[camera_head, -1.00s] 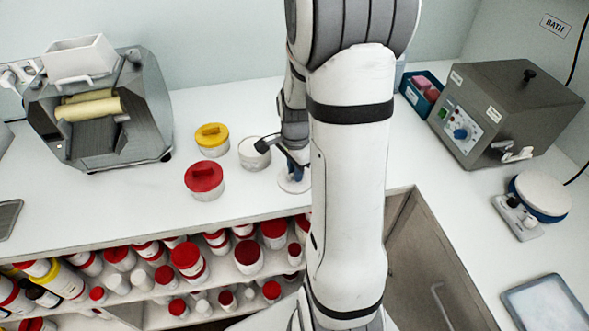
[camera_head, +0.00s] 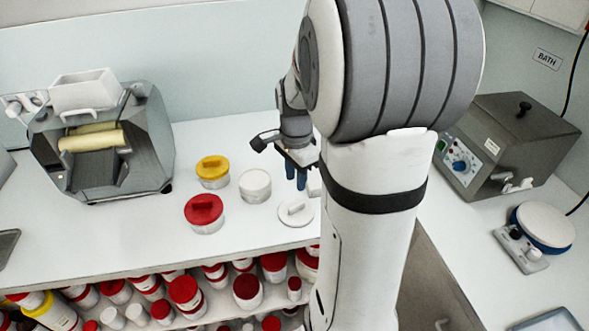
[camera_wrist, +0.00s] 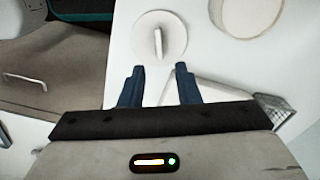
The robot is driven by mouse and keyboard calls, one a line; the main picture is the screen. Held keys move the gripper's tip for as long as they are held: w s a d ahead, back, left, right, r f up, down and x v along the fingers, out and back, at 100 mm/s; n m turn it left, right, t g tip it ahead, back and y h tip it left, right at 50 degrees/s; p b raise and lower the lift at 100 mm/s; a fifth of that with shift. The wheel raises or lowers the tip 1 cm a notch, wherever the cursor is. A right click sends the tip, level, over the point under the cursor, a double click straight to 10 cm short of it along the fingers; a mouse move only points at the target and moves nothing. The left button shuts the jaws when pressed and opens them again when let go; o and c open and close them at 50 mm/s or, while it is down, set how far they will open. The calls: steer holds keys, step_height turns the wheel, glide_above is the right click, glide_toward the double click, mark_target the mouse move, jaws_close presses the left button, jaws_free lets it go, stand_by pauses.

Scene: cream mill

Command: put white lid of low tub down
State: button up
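The white lid (camera_head: 296,212) with its bar handle lies flat on the white counter near the front edge. It also shows in the wrist view (camera_wrist: 172,45), just beyond my fingertips. My gripper (camera_head: 296,180) is raised clear of the lid; its two blue fingers (camera_wrist: 160,68) are apart with nothing between them. The low white tub (camera_head: 255,190) stands open beside the lid, up and left of it in the head view. Its round rim also shows at the top of the wrist view (camera_wrist: 281,22).
A yellow-lidded tub (camera_head: 212,172) and a red-lidded tub (camera_head: 204,214) stand left of the open tub. A mill (camera_head: 105,150) stands further left. Shelves of red-capped jars (camera_head: 184,291) lie below the counter edge.

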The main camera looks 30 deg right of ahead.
steer(key=s+a+r+n+t, duration=0.3)
steer(key=s+a+r+n, duration=0.3)
steer(key=s+a+n, duration=0.6)
steer(key=n, duration=0.4)
steer(key=shift+s+a+r+n, duration=0.2)
steer(key=shift+a+n, duration=0.05)
steer(key=shift+n, duration=0.05)
